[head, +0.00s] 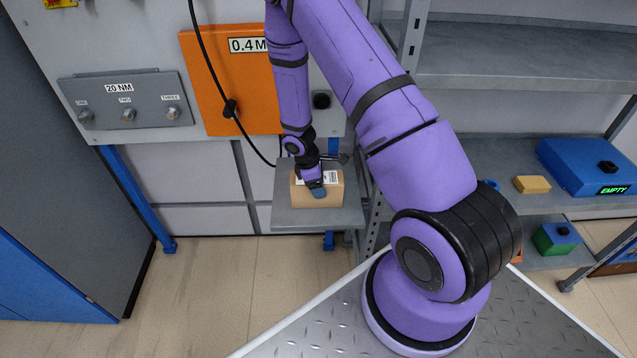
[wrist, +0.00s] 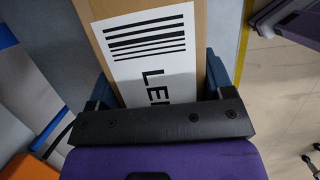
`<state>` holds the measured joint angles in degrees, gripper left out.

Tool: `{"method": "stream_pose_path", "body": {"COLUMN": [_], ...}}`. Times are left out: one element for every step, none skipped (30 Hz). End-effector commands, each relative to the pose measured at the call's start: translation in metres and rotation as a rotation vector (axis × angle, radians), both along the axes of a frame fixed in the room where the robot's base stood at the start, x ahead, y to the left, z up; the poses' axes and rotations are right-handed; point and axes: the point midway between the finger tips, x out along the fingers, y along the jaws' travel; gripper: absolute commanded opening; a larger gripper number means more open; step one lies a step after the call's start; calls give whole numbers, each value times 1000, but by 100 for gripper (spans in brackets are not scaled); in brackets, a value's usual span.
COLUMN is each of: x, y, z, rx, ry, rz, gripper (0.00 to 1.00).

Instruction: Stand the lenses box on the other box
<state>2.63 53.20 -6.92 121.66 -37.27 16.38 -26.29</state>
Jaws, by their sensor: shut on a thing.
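My gripper (head: 317,189) reaches down to a brown cardboard box (head: 332,198) at a small grey shelf below the panel. In the wrist view the box (wrist: 204,40) lies between the two blue-grey fingers, which are shut on its sides. Its white label has black bars and letters starting "LE"; the rest is hidden behind my gripper's black bar. In the head view the label is partly covered by my gripper. I cannot tell whether the box touches the shelf. I cannot make out a second cardboard box.
The grey shelf (head: 290,217) has bare room left of the box. A black cable hangs in front of an orange panel (head: 215,90). At right, a rack holds a yellow block (head: 532,184), a blue case (head: 585,168) marked EMPTY and a green box (head: 557,238).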

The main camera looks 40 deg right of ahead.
Motion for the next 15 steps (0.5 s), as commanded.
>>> {"method": "stream_pose_path", "body": {"x": [0, 0, 0, 0, 0, 0, 0, 0, 0, 0, 0, 0, 0, 0, 0], "y": [0, 0, 0, 0, 0, 0, 0, 0, 0, 0, 0, 0, 0, 0, 0], "z": [0, 1, 1, 1, 1, 0, -1, -1, -3, -2, -2, -2, -2, -2, -2], "rx": [0, 0, 0, 0, -1, -1, -1, 0, 0, 1, 1, 1, 1, 1, 1], "ry": [-1, -1, -1, -1, -1, -1, -1, 0, 0, -1, -1, -1, -1, -1, -1], "rz": [0, 0, 0, 0, 0, 0, 0, 0, 0, 0, 0, 0, 0, 0, 0], "gripper": [42, 42, 42, 42, 42, 42, 42, 42, 42, 81, 88, 97, 100, 100, 100]}}
